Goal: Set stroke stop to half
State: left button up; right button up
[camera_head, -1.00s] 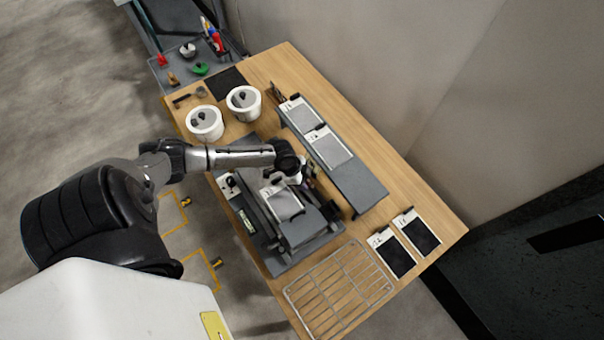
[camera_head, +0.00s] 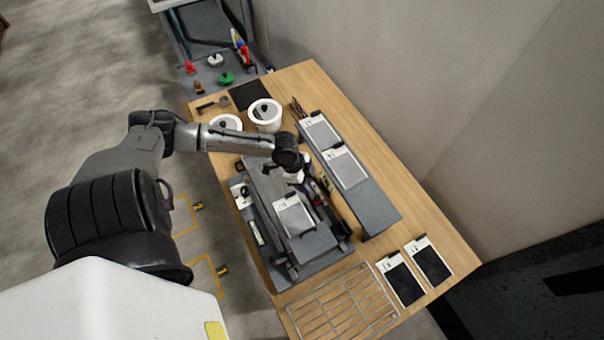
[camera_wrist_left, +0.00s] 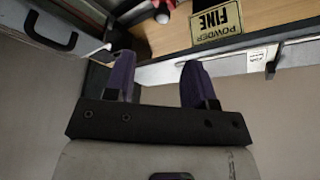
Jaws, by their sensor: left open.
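The grey machine (camera_head: 312,243) stands on the wooden table in the head view, with a card-topped plate on it. I cannot make out which part of it is the stroke stop. My left gripper (camera_head: 311,187) is over the far right side of the machine, partly hidden by its own wrist. In the left wrist view its two purple fingers (camera_wrist_left: 158,80) are apart with nothing between them. Beyond them are a black handle (camera_wrist_left: 50,32) on a grey panel and a small grey round part (camera_wrist_left: 163,17). Whether the gripper touches anything is unclear. My right gripper is not in view.
A long grey stand (camera_head: 370,207) with cards runs close along the machine's right side. A wire rack (camera_head: 343,305) lies in front. White tubs (camera_head: 265,115) stand behind. Bare table lies along the right edge.

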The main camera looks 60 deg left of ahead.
pick_arm(q)
jog(key=shift+v, duration=1.8)
